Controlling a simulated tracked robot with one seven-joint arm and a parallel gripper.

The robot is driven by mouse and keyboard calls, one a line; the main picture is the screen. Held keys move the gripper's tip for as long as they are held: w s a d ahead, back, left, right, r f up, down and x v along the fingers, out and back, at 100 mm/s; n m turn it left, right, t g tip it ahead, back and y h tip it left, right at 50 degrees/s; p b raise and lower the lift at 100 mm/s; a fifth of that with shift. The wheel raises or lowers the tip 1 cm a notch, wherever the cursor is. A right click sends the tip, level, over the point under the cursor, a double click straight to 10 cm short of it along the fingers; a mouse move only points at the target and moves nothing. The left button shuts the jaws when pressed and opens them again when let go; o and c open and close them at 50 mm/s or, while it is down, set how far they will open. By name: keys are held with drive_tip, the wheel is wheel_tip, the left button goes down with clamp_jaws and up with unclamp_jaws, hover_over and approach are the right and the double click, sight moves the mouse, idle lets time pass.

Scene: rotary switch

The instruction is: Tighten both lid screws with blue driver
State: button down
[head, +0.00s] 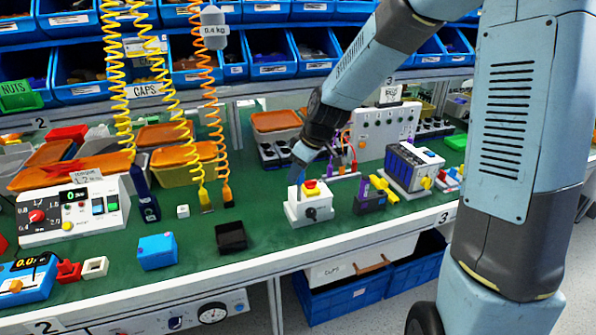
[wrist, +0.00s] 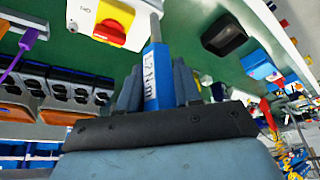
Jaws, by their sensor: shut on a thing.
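The white switch box (head: 300,212) stands on the green bench mat, with a red and yellow knob (head: 311,186) on top and a dark knob on its front. In the wrist view the red and yellow knob (wrist: 112,22) is at the top. My gripper (wrist: 158,88) is shut on the blue driver (wrist: 152,75), whose grey shaft points at the box. In the head view my gripper (head: 303,156) is just above the box's left back side. The driver tip is at or close to the lid; contact cannot be told. The lid screws are not discernible.
A black tray (head: 231,236) and a blue box (head: 157,251) lie left of the switch box. A dark holder with yellow-handled tools (head: 370,200) stands close at its right. Coiled hanging tools (head: 227,195) hang to the left. The bench's front edge (head: 330,242) is close.

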idle(0.4)
drive_tip(key=shift+m+t+h, duration=0.45)
drive_tip(key=shift+m+h, duration=0.1)
drive_tip(key=shift+m, duration=1.15)
drive_tip(key=shift+m+t+h, duration=0.45)
drive_tip(key=shift+m+h, duration=0.1)
drive_tip(key=shift+m, duration=1.15)
drive_tip(key=shift+d+f+m+h, duration=0.1)
drive_tip(key=shift+m+h, duration=0.2)
drive_tip(key=shift+m, duration=0.7)
drive_tip(key=shift+m+h, duration=1)
drive_tip(key=shift+m, duration=1.3)
drive_tip(key=shift+w+d+r, duration=0.1)
drive_tip(key=shift+r, duration=2.95)
